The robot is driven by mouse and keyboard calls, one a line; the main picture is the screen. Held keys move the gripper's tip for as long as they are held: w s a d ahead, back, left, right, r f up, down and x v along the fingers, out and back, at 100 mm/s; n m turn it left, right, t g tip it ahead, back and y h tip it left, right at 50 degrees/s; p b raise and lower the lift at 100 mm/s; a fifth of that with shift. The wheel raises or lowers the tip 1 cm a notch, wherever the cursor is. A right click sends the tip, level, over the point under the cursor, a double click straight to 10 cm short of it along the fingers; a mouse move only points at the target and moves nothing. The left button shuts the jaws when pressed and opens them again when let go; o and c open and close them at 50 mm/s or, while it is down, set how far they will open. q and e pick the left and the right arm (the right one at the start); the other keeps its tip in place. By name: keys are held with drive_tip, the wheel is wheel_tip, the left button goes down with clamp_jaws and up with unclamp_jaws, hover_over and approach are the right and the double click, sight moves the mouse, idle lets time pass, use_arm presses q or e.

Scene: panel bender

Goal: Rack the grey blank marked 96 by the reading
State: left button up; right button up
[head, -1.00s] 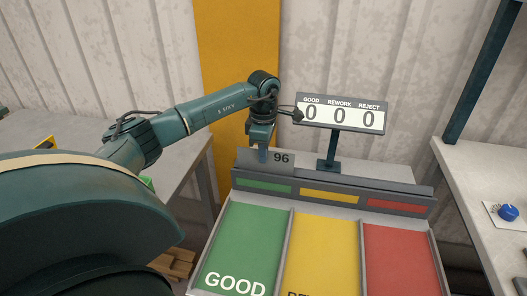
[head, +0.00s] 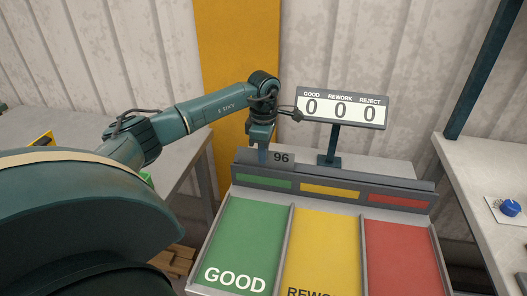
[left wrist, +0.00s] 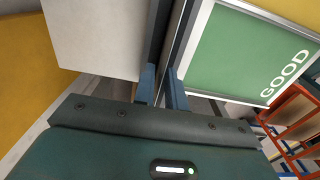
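The grey blank marked 96 (head: 283,158) stands upright at the back left of the sorting stand, behind and above its green strip (head: 262,183). My left gripper (head: 263,156) comes down from above onto the left part of the blank and appears shut on it. In the left wrist view the two blue fingers (left wrist: 162,88) stand a little apart with a thin dark edge between them. The blank's lower edge is hidden behind the stand's front ledge. The reading display (head: 341,108) shows 0 under GOOD, REWORK and REJECT. My right gripper is not in view.
Green GOOD (head: 245,240), yellow (head: 322,245) and red (head: 402,255) bays slope toward me, empty. Matching yellow (head: 329,192) and red (head: 398,200) strips lie along the ledge. The display post (head: 335,145) stands close right of the blank. A side table (head: 470,185) holds a blue button.

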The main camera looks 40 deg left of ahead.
use_arm(q)
drive_tip(key=o, duration=0.3)
wheel_tip(320, 180, up, 13)
drive_tip(key=b, duration=0.1)
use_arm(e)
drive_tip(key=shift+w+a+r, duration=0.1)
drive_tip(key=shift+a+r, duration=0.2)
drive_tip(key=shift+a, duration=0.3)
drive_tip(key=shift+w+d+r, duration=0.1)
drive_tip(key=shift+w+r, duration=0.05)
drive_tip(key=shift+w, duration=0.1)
